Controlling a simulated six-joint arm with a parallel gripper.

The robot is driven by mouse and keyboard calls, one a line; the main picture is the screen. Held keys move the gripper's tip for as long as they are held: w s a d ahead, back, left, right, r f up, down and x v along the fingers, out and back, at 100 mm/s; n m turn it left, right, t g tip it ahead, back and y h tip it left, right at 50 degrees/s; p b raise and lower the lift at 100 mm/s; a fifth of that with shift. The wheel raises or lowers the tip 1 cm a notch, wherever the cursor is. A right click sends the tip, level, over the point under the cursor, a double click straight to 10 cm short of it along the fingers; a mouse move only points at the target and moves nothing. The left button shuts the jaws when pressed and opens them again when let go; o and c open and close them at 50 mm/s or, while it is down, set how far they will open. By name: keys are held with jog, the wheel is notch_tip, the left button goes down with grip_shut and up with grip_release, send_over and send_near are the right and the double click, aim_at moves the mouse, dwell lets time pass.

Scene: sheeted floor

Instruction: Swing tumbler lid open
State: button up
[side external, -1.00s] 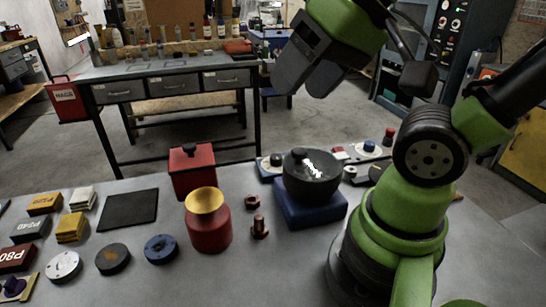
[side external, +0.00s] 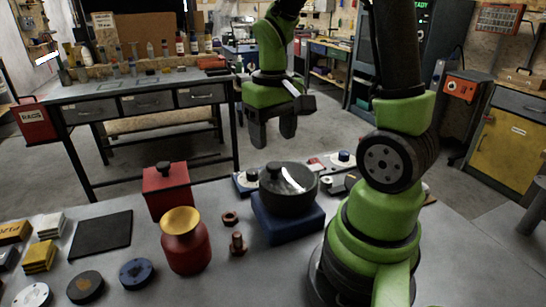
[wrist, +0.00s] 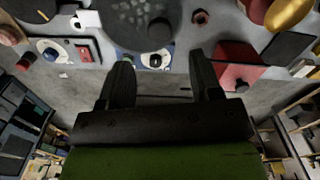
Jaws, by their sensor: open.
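The tumbler is a dark grey round drum (side external: 290,199) on a blue base (side external: 284,225). Its dark lid (side external: 294,176) looks closed on top, with a black knob (side external: 274,168) at the left edge. In the wrist view the speckled lid (wrist: 122,18) shows at the top edge, partly cut off, with the knob (wrist: 160,33) near its rim. My gripper (side external: 273,142) points down, open and empty, above the drum in the picture and apart from it. In the wrist view its two fingers (wrist: 160,64) are spread below the knob. A hinge cannot be made out.
A red box (side external: 166,190) with a black knob and a red jar with a gold funnel top (side external: 184,242) stand left of the tumbler. A copper bolt (side external: 238,245) and nut (side external: 231,217) lie between. A small dial box (side external: 246,182) sits behind the drum.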

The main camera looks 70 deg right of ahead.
aim_at(273, 163)
jog(key=shift+f, duration=2.8)
jog(key=shift+c, duration=0.2)
grip_shut()
